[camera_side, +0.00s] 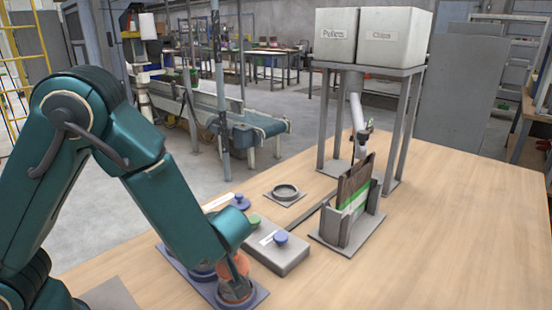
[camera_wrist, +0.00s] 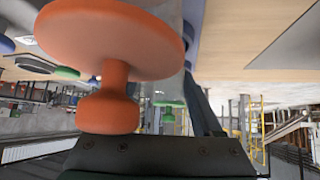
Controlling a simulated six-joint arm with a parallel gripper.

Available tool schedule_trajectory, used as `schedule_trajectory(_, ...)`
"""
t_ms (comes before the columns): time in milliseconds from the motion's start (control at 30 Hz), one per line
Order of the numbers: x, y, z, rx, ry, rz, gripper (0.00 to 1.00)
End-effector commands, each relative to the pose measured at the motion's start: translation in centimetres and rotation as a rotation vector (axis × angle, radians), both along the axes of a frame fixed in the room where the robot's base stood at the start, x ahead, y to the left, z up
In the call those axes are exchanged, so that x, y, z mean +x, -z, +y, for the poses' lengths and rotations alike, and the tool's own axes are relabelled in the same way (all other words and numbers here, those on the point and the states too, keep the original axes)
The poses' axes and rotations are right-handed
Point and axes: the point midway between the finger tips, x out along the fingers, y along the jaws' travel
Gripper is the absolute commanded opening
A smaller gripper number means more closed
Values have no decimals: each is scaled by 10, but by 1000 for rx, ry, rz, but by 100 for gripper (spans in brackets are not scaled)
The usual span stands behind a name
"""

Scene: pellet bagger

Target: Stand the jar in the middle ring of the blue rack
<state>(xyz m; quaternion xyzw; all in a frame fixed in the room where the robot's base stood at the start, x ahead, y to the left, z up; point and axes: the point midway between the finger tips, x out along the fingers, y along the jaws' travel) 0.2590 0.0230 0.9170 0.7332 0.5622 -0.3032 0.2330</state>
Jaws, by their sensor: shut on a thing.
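The jar has an orange lid with a round knob (camera_wrist: 110,105), which fills the upper left of the wrist view. In the side view its orange part (camera_side: 238,266) shows at the end of my arm, low over the near right end of the blue rack (camera_side: 259,295). My gripper (camera_side: 232,264) is shut on the jar; its fingertips are mostly hidden. My forearm covers much of the rack, so the middle ring is hard to make out. I cannot tell whether the jar's base touches the rack.
A grey box (camera_side: 278,250) with blue and green knobs stands just right of the rack. A round ring on a plate (camera_side: 285,192) lies behind it. The table's right side is clear.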

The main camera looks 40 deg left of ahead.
Motion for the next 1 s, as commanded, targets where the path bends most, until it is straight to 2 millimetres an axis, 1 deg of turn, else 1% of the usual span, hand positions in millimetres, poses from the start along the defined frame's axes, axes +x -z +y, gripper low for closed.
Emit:
schedule_trajectory(100,0,3,0,1,0,1,0)
schedule_trajectory(133,0,4,0,0,0,1,71)
schedule_trajectory(167,0,3,0,0,0,0,83)
schedule_trajectory(200,0,3,0,0,0,0,97)
schedule_trajectory(533,0,2,0,0,0,0,97)
schedule_trajectory(633,1,-2,-2,-2,2,-3,97)
schedule_trajectory(767,-2,-16,-16,-2,6,-8,97)
schedule_trajectory(1000,-12,-52,-52,-5,6,-6,97)
